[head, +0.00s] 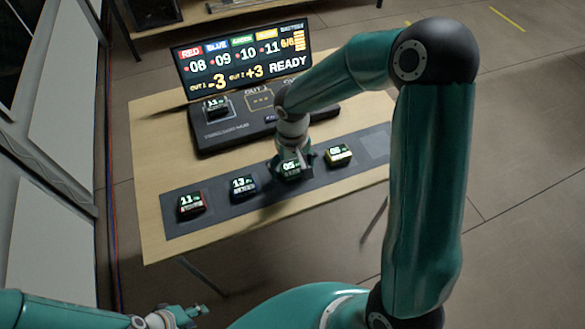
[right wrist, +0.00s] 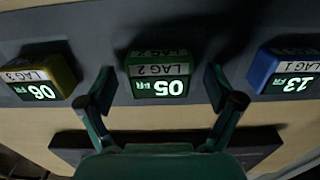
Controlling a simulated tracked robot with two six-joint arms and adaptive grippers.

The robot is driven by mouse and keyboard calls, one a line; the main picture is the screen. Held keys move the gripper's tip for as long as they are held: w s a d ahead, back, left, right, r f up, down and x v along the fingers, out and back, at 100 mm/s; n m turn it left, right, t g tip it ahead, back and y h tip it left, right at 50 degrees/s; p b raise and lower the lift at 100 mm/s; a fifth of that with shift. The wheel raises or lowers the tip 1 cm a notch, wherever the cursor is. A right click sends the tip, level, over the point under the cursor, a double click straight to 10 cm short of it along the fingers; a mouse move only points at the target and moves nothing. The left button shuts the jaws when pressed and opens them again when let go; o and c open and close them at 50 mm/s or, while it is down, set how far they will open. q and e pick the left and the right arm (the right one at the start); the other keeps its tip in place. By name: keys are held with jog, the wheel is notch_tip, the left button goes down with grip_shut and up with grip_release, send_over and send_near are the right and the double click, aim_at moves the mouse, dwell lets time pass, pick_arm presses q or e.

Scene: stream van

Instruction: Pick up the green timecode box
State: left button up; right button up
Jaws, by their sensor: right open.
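The green timecode box (head: 291,172) sits on the dark strip along the front of the table, third from the left, its display reading 05. In the right wrist view the green box (right wrist: 158,68) shows upside down, labelled LAG 2. My right gripper (right wrist: 158,84) is open, with one finger on each side of the green box and gaps between. In the head view my right gripper (head: 293,157) hangs right over the box and partly hides it. My left gripper (head: 184,316) is low at the bottom left, away from the table; its jaw opening is unclear.
On the strip (head: 215,212) stand a red box (head: 191,204) and a blue box (head: 243,186) left of the green one, and a yellow box (head: 338,155) close on its right. Behind are a dark console (head: 215,138) holding another box (head: 217,106), and a lit display board (head: 240,62).

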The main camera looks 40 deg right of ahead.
jog(key=c, duration=1.3)
jog(key=shift+r, duration=0.15)
